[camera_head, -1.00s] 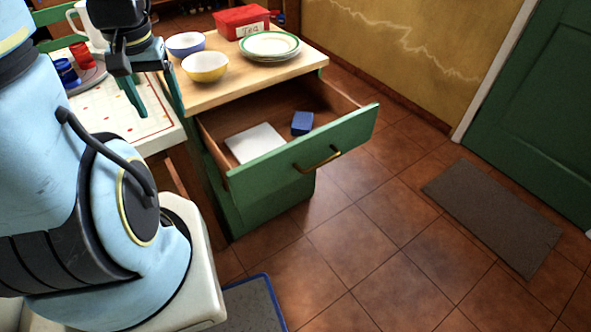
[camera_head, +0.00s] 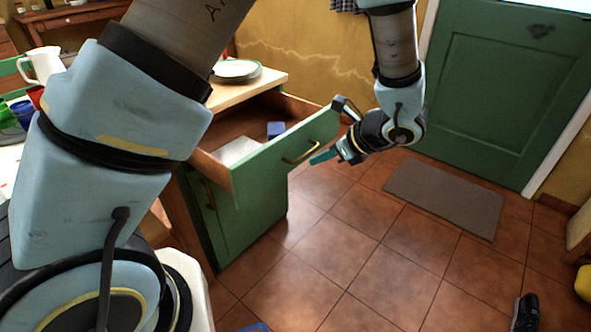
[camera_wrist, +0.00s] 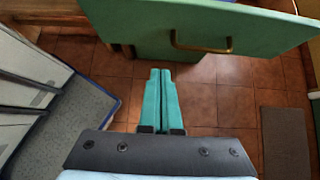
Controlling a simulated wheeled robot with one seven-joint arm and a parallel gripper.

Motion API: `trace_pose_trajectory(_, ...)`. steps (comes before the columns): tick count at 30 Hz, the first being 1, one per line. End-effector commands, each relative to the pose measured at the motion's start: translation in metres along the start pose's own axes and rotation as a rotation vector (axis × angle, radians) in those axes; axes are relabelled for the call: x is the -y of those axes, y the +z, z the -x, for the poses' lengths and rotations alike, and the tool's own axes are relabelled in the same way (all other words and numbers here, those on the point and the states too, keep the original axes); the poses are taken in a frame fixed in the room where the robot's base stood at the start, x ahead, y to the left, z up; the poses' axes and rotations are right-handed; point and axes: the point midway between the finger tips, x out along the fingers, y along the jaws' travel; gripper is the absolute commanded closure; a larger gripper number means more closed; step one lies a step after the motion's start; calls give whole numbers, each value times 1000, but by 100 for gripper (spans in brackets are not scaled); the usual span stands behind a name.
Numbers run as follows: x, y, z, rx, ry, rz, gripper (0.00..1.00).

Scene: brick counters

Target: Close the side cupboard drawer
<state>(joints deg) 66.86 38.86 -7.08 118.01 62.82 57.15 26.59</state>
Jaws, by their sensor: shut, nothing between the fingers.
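The side cupboard (camera_head: 245,220) is green with a wooden top. Its top drawer (camera_head: 262,165) is pulled out. Inside the drawer lie a white flat item (camera_head: 238,151) and a small blue block (camera_head: 276,129). The drawer front carries a brass handle (camera_head: 302,152). My gripper (camera_head: 322,157) is shut and empty, in front of the drawer front near its right part, close to the handle in the head view. In the wrist view the teal fingers (camera_wrist: 162,98) are together, with the drawer front and handle (camera_wrist: 200,46) beyond them; I see no contact.
A stack of plates (camera_head: 237,71) stands on the cupboard top. My arm hides much of that top. The tiled floor in front is clear, with a grey mat (camera_head: 445,198) by the green door (camera_head: 500,95). A dark shoe (camera_head: 525,312) shows at lower right.

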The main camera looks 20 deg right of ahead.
Motion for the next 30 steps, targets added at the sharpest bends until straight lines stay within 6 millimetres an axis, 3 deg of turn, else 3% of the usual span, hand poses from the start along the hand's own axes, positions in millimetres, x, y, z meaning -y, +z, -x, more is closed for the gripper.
trace_pose_trajectory(5, -1, 1, -22, 0, 6, 0, 100)
trace_pose_trajectory(17, -2, 3, -102, -1, 7, 3, 100)
trace_pose_trajectory(21, -2, 20, -114, -2, 4, 5, 100)
trace_pose_trajectory(30, -1, 29, -126, -2, 2, 5, 100)
